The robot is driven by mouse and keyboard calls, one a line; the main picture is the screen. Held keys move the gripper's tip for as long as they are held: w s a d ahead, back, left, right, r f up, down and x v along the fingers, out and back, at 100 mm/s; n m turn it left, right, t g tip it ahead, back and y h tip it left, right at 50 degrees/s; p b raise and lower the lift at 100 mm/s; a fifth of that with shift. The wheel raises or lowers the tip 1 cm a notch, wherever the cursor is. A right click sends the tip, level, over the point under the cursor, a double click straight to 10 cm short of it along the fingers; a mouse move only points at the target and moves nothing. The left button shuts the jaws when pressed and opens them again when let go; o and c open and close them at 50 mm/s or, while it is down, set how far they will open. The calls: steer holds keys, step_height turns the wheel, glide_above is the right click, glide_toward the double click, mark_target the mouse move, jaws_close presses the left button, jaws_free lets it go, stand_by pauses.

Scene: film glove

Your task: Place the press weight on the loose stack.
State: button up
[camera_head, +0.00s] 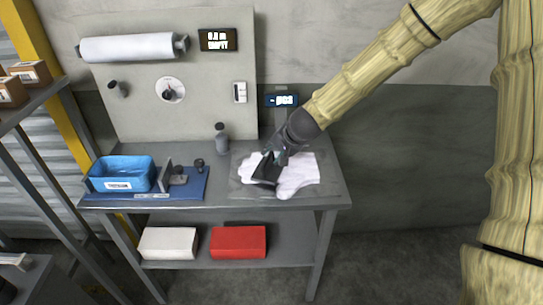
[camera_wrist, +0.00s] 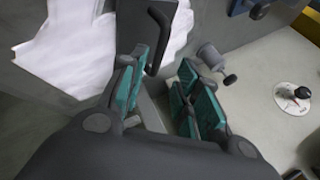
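The white gloves of the loose stack (camera_head: 299,181) lie on a grey mat at the right of the bench. They also show in the wrist view (camera_wrist: 70,50). A dark plate with a black handle, seemingly the press weight (camera_head: 266,171), is over the left part of the gloves. Its handle (camera_wrist: 162,32) shows in the wrist view beside my left teal finger pad. I cannot tell whether its whole underside rests on the gloves. My gripper (camera_head: 279,157) is right at the weight. In the wrist view my gripper (camera_wrist: 158,95) has its pads apart, with a visible gap between them.
A grey bottle (camera_head: 221,138) stands behind and left of the gloves, close to my right pads in the wrist view. A blue bin (camera_head: 123,174) and a blue mat (camera_head: 190,190) with a small metal fixture are at the left.

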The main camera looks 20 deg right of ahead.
steer(key=shift+b+v, duration=0.3)
steer(key=shift+v, duration=2.5)
